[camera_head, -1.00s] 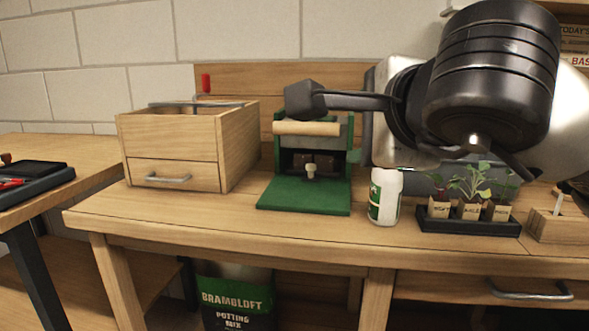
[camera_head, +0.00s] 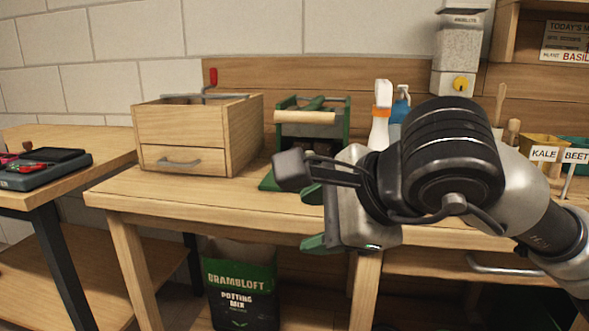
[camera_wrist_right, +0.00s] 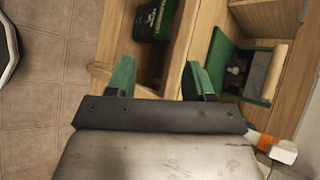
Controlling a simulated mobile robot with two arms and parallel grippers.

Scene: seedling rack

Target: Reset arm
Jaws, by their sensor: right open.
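My right gripper (camera_head: 313,218) hangs in front of the workbench (camera_head: 150,190), its two green fingers apart and pointing left in the head view. It also shows in the right wrist view (camera_wrist_right: 158,80), open with nothing between the fingers. In the wrist view the gripper points toward the bench's front, the shelf below and the floor. My right arm crosses the right half of the bench and hides what stands there. My left gripper is in neither view.
A wooden drawer box (camera_head: 230,140) and a green press (camera_head: 305,117) stand on the bench. A spray bottle (camera_head: 380,130) is behind my arm. A potting mix bag (camera_head: 238,285) is below. A side table (camera_head: 95,165) stands left. A dispenser (camera_head: 459,60) hangs on the wall.

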